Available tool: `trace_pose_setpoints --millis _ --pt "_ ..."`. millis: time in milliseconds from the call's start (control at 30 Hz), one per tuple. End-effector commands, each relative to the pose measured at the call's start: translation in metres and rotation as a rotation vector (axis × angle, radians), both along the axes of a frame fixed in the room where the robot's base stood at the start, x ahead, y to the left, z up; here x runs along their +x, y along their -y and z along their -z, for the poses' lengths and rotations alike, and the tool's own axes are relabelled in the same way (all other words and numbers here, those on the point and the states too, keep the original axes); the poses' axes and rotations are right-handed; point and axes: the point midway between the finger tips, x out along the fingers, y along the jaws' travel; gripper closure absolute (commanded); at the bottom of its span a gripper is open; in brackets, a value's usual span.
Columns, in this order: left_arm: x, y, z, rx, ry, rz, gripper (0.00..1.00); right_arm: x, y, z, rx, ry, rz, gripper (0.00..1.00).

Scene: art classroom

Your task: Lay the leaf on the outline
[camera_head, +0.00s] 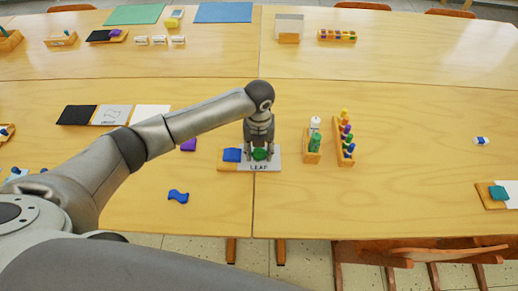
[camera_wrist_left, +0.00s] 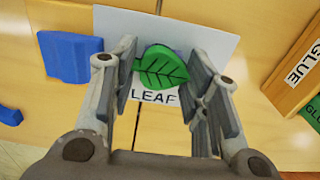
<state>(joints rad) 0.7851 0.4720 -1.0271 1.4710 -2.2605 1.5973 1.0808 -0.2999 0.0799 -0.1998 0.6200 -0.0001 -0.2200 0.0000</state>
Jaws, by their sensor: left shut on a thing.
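The green leaf (camera_wrist_left: 162,68) is between the fingers of my left gripper (camera_wrist_left: 165,85), which is shut on it. In the head view, the leaf (camera_head: 259,154) shows under the gripper (camera_head: 259,146), over the white card (camera_head: 270,167) marked LEAF. The card (camera_wrist_left: 222,42) lies below the leaf in the wrist view, with its printed word visible. The outline is hidden behind the leaf and fingers. I cannot tell whether the leaf touches the card. My right gripper is not in view.
A glue holder (camera_head: 312,145) and a rack of coloured pieces (camera_head: 345,140) stand to the right. A blue wavy piece (camera_head: 178,196) lies front left. The table right of the rack is mostly clear.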

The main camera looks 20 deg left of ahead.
Motion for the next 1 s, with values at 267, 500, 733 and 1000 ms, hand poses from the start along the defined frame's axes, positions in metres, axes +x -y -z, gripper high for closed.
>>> trace_pose_setpoints --millis 267,500,733,1000 --pt "-0.0003 0.0002 0.0001 0.000 -0.001 0.000 0.32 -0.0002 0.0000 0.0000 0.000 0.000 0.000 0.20" --pt "-0.0002 0.0003 0.0002 0.000 -0.001 0.000 0.32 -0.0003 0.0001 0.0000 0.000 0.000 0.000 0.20" --pt "-0.0003 0.0003 0.0002 0.000 -0.001 0.000 0.32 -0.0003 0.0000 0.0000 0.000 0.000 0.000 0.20" --pt "-0.0002 0.0003 0.0002 0.000 -0.001 0.000 0.32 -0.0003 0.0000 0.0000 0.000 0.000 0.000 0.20"
